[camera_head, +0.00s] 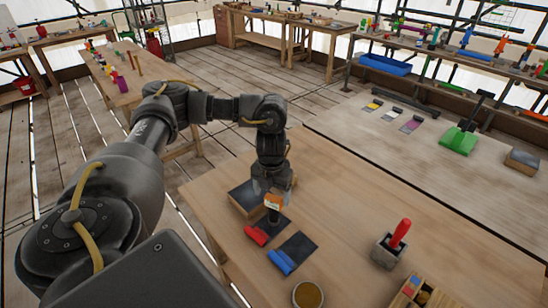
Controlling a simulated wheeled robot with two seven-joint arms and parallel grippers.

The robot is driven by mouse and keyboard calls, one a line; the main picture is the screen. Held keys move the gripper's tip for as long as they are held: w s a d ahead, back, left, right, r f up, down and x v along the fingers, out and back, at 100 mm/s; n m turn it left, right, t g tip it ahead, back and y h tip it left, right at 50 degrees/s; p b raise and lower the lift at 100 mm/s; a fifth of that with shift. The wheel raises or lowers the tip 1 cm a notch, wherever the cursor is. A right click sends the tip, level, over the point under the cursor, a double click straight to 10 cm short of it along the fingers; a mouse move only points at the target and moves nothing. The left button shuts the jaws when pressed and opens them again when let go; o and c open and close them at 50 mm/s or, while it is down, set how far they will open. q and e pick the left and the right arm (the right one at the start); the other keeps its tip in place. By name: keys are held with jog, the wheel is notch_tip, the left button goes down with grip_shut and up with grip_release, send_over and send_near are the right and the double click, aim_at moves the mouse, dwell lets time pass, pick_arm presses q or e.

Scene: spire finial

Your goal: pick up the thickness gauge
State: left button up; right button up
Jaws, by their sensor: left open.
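My left gripper (272,191) is open and points down over the near table. A small orange item (272,202) with a pale face shows right under its fingertips. It may be the thickness gauge, but it is too small and too covered to be sure. I cannot tell whether the fingers touch it. A dark block (243,197) lies behind and left of the fingers, partly hidden by them. My right gripper is out of view.
A red item (256,236) and a blue item (280,262) lie by dark flat pads in front. A round tin (308,295), a red-handled grey block (388,248) and a wooden box of small parts (420,293) stand nearby. The table's right middle is clear.

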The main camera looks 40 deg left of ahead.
aim_at(274, 205)
pick_arm(q)
jog(key=shift+s+f, duration=0.15)
jog(key=shift+f, duration=0.2)
jog(key=f, duration=0.4)
jog(key=shift+w+d+f, duration=0.2)
jog(key=shift+d+f, duration=0.05)
jog(key=shift+f, duration=0.15)
jog(key=shift+r, duration=0.1)
jog(key=c, duration=1.2)
